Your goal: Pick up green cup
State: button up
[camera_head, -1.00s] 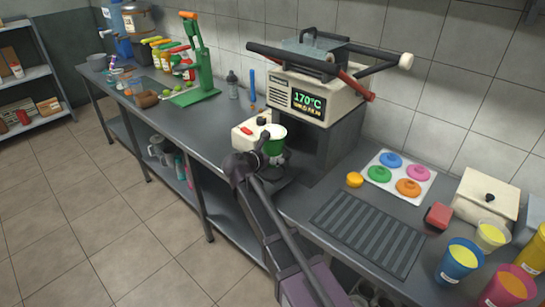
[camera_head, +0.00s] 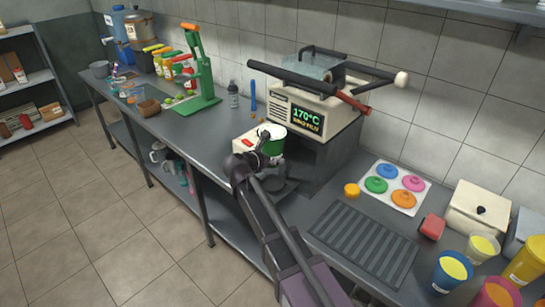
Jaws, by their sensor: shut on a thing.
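The cream machine (camera_head: 305,104) with a 170°C display stands right behind the cup. A small cream box with a red button (camera_head: 247,142) is close to its left. A ribbed mat (camera_head: 363,243) and a tray of coloured lids (camera_head: 396,187) lie to the right.

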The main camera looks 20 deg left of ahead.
jog(key=shift+s+r, duration=0.15)
jog(key=shift+r, duration=0.35)
jog(key=s+a, duration=0.3)
jog(key=s, duration=0.5)
jog(key=s+a, duration=0.4)
jog(key=s, duration=0.5)
jog(key=shift+s+a, duration=0.2)
jog(key=shift+s+f, duration=0.1)
jog(key=shift+s, duration=0.15)
dwell(0.4)
